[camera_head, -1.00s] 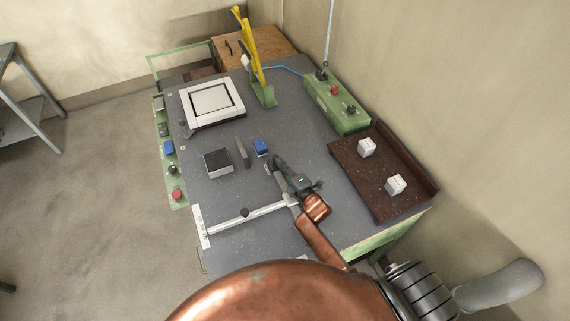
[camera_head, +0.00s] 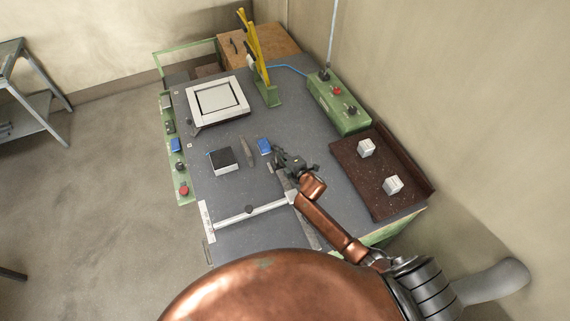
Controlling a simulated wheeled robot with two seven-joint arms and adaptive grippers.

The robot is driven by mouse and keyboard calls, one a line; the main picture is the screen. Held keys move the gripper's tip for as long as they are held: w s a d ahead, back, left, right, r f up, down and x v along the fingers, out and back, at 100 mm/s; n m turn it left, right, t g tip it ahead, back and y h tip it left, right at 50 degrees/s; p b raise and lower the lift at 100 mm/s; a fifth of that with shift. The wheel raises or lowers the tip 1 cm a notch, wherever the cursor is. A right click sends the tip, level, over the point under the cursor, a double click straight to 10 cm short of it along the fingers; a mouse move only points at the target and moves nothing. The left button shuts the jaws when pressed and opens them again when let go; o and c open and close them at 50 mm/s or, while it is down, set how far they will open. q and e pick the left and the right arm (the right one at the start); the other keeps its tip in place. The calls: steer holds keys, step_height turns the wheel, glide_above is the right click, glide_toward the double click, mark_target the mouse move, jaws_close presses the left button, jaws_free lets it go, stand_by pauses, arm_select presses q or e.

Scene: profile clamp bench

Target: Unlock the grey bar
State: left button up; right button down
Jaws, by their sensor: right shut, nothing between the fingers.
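A light grey bar (camera_head: 268,209) lies across the near part of the bench, from a white scale strip (camera_head: 207,222) on the left to a darker rail (camera_head: 306,233) on the right. My right gripper (camera_head: 280,156) is shut and empty, beyond the bar's right end and just right of a small blue block (camera_head: 264,146). It is apart from the knob. My right forearm hides part of the rail. Whether the bar is locked cannot be told. My left gripper is not in view.
A black-topped block (camera_head: 223,160) and an upright grey plate (camera_head: 246,151) stand left of the blue block. A white frame (camera_head: 217,98) lies farther back. A brown tray (camera_head: 385,200) with two white cubes, and a green control box (camera_head: 338,104), are on the right.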

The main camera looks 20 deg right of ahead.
steer(key=shift+w+r, duration=0.1)
steer(key=shift+w, duration=0.6)
steer(key=s+d+r+p, duration=0.2)
steer(key=s+r, duration=0.6)
steer(key=s, duration=0.3)
steer(key=shift+d+p, duration=0.2)
steer(key=shift+p, duration=0.1)
stand_by(0.5)
